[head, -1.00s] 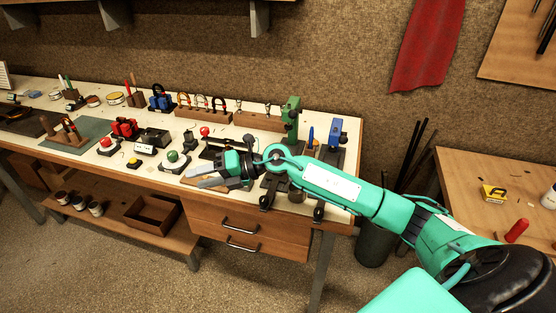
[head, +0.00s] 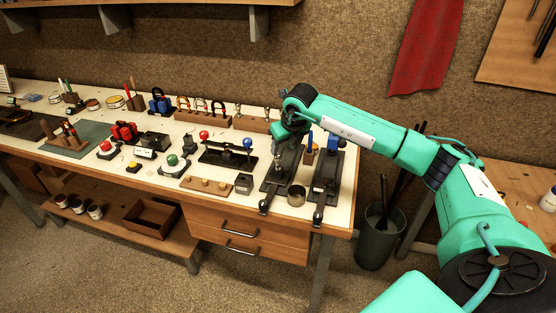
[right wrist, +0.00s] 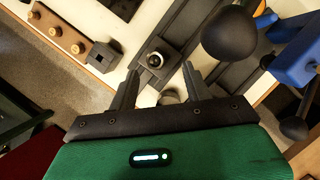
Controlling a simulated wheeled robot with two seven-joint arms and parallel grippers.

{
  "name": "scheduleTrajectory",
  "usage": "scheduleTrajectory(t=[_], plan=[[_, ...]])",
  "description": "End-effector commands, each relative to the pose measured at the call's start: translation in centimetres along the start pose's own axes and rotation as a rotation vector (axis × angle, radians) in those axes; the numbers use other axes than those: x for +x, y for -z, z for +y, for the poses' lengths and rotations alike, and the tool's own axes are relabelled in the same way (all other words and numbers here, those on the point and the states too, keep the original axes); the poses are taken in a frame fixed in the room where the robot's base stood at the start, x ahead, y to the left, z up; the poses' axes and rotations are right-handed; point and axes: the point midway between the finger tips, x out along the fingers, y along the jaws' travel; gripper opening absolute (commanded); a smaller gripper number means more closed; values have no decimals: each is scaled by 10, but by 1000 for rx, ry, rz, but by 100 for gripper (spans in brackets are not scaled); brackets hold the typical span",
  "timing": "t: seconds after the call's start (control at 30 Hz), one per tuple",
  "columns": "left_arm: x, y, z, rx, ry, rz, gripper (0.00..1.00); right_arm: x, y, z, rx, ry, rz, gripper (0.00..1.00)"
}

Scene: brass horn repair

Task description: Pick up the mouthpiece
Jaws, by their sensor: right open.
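A small silvery round piece, which looks like the mouthpiece (right wrist: 156,60), stands on a black tool base in the right wrist view, seen from above. In the head view the mouthpiece (head: 277,162) is a small bright upright shape just below my right gripper (head: 280,138). In the right wrist view my right gripper (right wrist: 156,78) is open, its two dark fingers apart on either side below the mouthpiece in the picture. Nothing is between the fingers. My left gripper is not in view.
A black ball knob (right wrist: 230,34) is close to the right finger. A blue-topped tool (head: 332,145) stands to the right. A wooden block with brass pegs (head: 208,187) and a small grey block (head: 243,184) lie left.

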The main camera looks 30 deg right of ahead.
Motion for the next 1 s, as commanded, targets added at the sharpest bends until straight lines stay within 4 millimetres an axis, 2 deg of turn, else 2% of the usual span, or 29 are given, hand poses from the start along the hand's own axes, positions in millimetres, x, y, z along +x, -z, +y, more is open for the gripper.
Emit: scheduleTrajectory(t=[0.1, 0.37, 0.5, 0.63, 0.93, 0.97, 1.0], plan=[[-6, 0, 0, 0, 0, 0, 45, 17, 0, 1, 1, -1, 3, 49], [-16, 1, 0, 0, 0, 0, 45, 35, 0, 4, 0, -3, 3, 49], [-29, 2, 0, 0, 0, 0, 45, 54, -1, 8, 0, -3, 4, 49], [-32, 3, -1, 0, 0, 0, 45, 72, 0, 8, 0, -2, 3, 49], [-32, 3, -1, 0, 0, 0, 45, 80, 1, 7, -1, -2, 0, 49], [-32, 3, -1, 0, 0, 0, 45, 80, 1, 7, -1, -2, 0, 46], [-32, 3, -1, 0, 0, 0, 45, 79, 0, 7, -1, -2, 0, 38]])
